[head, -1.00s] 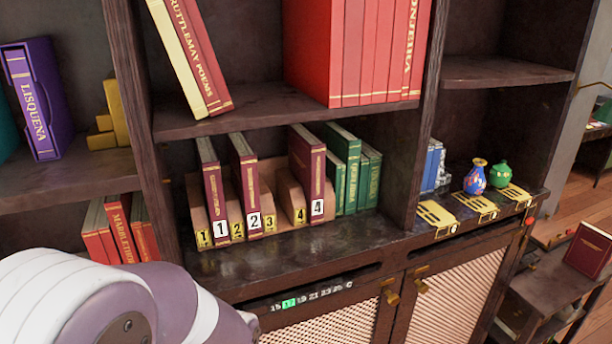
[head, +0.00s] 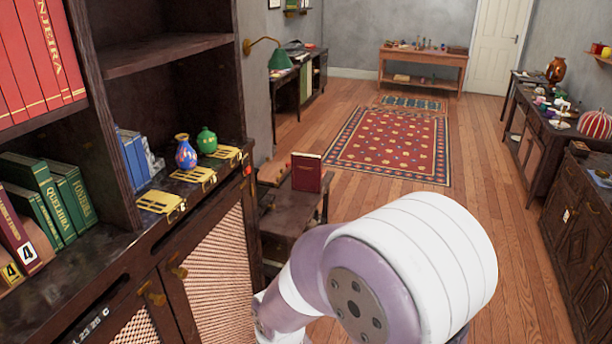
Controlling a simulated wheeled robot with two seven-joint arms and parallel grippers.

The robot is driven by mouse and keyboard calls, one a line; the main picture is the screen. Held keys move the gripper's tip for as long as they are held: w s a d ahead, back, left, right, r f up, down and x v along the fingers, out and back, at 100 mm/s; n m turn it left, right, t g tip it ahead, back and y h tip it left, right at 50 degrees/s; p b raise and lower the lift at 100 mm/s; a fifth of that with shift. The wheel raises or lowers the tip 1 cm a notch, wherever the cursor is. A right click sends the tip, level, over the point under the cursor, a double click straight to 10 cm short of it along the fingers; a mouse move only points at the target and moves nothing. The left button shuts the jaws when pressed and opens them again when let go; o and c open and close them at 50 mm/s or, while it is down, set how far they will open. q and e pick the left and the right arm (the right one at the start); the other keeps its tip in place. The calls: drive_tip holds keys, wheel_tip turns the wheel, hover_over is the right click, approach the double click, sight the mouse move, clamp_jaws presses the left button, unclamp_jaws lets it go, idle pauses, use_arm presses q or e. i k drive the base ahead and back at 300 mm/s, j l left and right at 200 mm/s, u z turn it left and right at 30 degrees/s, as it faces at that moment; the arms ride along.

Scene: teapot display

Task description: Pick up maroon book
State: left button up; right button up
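A maroon book (head: 306,174) stands upright on a small dark wooden table (head: 287,212), just past the right end of the bookcase. Another maroon book (head: 14,232) leans at the left edge of the view, on the bookcase shelf, beside a white label marked 4. It is partly cut off by the frame. One of my arms crosses the lower middle of the head view, in front of the small table's lower part. Neither gripper shows, so I cannot tell what they hold.
The bookcase (head: 110,72) fills the left, with green books (head: 52,198), a blue vase (head: 185,152) and a green vase (head: 207,140). A patterned rug (head: 388,142) lies on open wooden floor. Dark cabinets (head: 578,215) line the right wall.

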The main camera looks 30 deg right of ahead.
sight(306, 168)
drive_tip(key=u, duration=0.8)
drive_tip(key=i+l+z, duration=0.1)
drive_tip(key=l, duration=0.6)
drive_tip(key=i+l+z, duration=0.1)
drive_tip(key=l, duration=0.55)
drive_tip(key=i+l+z, duration=0.1)
drive_tip(key=i+l, duration=0.2)
drive_tip(key=l, duration=0.35)
drive_tip(key=i+l+z, duration=0.1)
drive_tip(key=i+l, duration=0.15)
drive_tip(key=l, duration=0.4)
drive_tip(key=i+l+z, duration=0.1)
drive_tip(key=i+l, duration=0.15)
drive_tip(key=l, duration=0.4)
drive_tip(key=i+l+z, duration=0.1)
drive_tip(key=i+l, duration=0.15)
drive_tip(key=l, duration=0.35)
drive_tip(key=i+l+z, duration=0.1)
drive_tip(key=i+l, duration=0.2)
drive_tip(key=l, duration=0.3)
drive_tip(key=i+l+z, duration=0.1)
drive_tip(key=i+l, duration=0.2)
drive_tip(key=l, duration=0.25)
